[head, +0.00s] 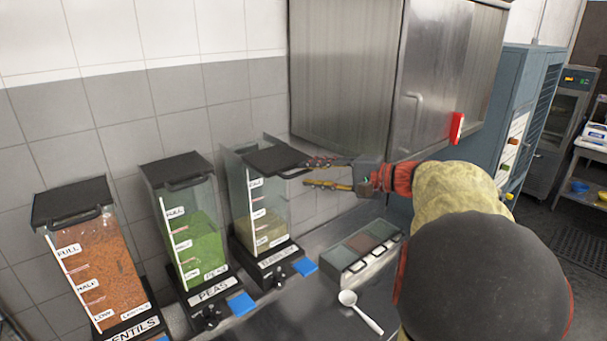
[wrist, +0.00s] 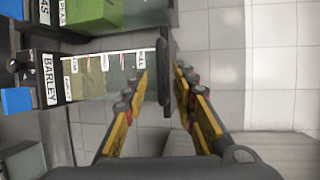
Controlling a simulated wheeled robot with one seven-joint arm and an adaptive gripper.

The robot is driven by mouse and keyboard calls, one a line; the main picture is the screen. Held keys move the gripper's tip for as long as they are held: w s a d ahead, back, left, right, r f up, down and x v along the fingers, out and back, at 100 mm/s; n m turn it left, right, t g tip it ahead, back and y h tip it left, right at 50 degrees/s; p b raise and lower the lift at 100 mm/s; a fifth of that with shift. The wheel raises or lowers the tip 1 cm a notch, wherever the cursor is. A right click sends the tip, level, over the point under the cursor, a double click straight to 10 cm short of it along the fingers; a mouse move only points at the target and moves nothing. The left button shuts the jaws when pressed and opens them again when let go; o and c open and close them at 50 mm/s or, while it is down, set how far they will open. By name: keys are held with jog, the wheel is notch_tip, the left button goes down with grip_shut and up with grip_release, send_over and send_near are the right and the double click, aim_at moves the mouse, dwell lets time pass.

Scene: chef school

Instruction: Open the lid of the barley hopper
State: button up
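The barley hopper (head: 262,215) is the rightmost of the clear hoppers, with pale grain low inside. Its black lid (head: 272,158) is at the top. Clear wall shows behind and left of the lid; I cannot tell whether it is fully seated. In the wrist view the hopper lies sideways with its BARLEY label (wrist: 50,80), and the lid (wrist: 164,72) shows edge-on. My gripper (head: 308,173) reaches in from the right at lid height. Its fingers (wrist: 160,82) are apart, one on each side of the lid's front edge. Contact is unclear.
The peas hopper (head: 200,240) and lentils hopper (head: 100,265) stand to the left, lids closed. A tray of coloured compartments (head: 365,246) and a white scoop (head: 360,312) lie on the counter. A steel wall cabinet (head: 345,75) hangs close behind my gripper.

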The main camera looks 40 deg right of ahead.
jog(key=v, duration=0.8)
jog(key=shift+s, duration=0.4)
jog(key=shift+d, duration=0.1)
jog(key=s+f+m+g+h, duration=0.2)
jog(key=s+f+g, duration=0.15)
jog(key=f, duration=0.85)
jog(key=s+a+f+n+g+h+b, duration=0.1)
jog(key=s+a+f+n+g+b, duration=0.25)
jog(key=a+f+g, duration=0.45)
jog(key=s+a+f+n+b, duration=0.1)
jog(key=a+f+n+b, duration=0.3)
jog(key=a, duration=0.4)
jog(key=s+a+f+n+t+h+b, duration=0.1)
jog(key=a+f+n+b, duration=0.4)
jog(key=a, duration=0.4)
jog(key=s+a+f+n+t+h+b, duration=0.1)
jog(key=a+f+n+b, duration=0.3)
jog(key=a+f, duration=0.3)
jog(key=shift+s+a+b, duration=0.3)
jog(key=shift+a, duration=0.9)
